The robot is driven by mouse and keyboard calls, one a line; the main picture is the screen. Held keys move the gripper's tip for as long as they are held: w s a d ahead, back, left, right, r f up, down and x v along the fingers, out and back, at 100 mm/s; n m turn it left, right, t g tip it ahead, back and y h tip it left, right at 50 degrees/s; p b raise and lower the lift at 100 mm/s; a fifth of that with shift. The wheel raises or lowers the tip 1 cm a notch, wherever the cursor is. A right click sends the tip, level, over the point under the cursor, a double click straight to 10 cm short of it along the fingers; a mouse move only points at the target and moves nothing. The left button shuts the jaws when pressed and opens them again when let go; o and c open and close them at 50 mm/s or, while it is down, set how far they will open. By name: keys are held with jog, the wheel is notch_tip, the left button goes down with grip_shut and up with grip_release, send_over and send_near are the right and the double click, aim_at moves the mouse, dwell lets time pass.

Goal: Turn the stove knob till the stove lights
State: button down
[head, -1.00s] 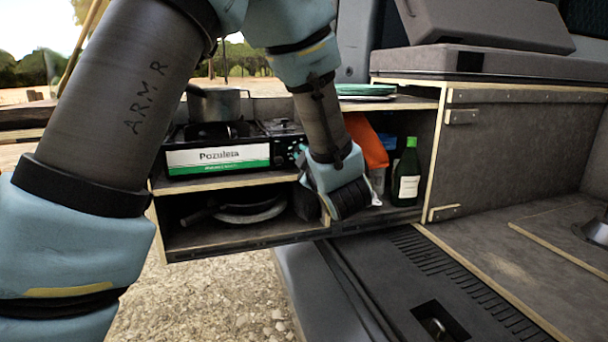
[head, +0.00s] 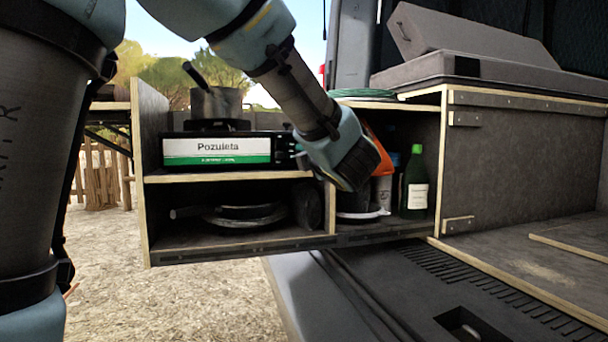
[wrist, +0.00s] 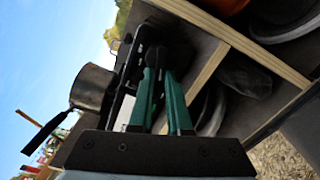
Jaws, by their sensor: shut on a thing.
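The camp stove (head: 216,150), with a white and green "Pozuleta" front, stands on the upper left shelf of the wooden unit. A metal pot (head: 215,103) with a dark handle sits on it; the pot also shows in the wrist view (wrist: 92,87). In the wrist view the green fingers of my gripper (wrist: 160,78) are shut on the dark stove knob (wrist: 156,55), at the stove's right front. In the head view my wrist hides most of the knob and the fingers. No flame is visible in either view.
Below the stove, dark pans (head: 245,212) lie on the lower shelf. Right of my wrist are an orange item (head: 376,150) and a green bottle (head: 415,183). A divider (head: 330,205) parts the compartments. The ground ahead of the unit is clear.

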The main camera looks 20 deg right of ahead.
jog(key=shift+f+n+b, duration=0.3)
jog(key=shift+n+b, duration=0.8)
jog(key=shift+b, duration=0.4)
jog(key=shift+d+r, duration=0.1)
jog(key=c, duration=0.9)
grip_release()
jog(key=shift+o, duration=0.2)
jog(key=s+a+p, duration=0.1)
jog(key=s+p, duration=0.1)
jog(key=s, duration=0.8)
jog(key=shift+s+a, duration=0.2)
jog(key=shift+s, duration=0.15)
